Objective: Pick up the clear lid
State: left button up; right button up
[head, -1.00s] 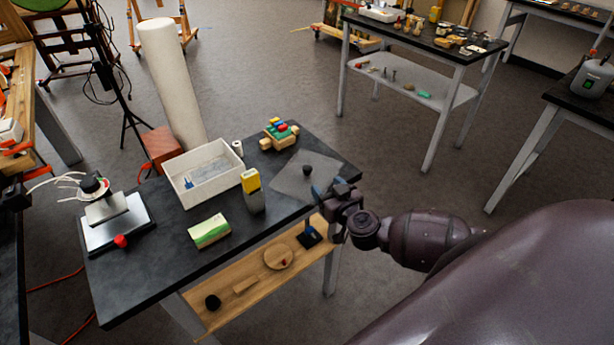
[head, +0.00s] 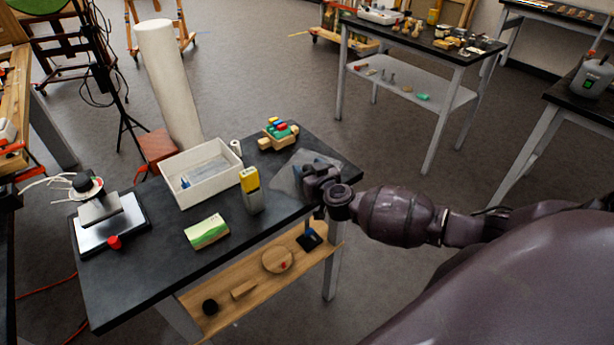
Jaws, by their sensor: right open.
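The clear lid (head: 286,180) is a thin, see-through square sheet lying flat on the right end of the black-topped table (head: 150,268). In the earlier frame it shows a dark round knob at its middle; the knob is now hidden behind my right gripper. My right gripper (head: 308,177) is over the lid, coming in from the right, with its jaws open. I cannot tell whether its fingers touch the knob. My left gripper is not in view.
A white tray (head: 222,184) and a yellow-and-grey bottle (head: 251,190) stand left of the lid. Toy-like wooden blocks (head: 279,134) sit behind it. A green-white box (head: 206,232) and a scale-like device (head: 108,222) are further left. A wooden shelf (head: 215,312) lies below.

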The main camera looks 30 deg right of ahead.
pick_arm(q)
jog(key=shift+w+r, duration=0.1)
pick_arm(e)
jog(key=shift+c, duration=0.8)
jog(key=c, duration=0.9)
jog(key=shift+o, duration=0.2)
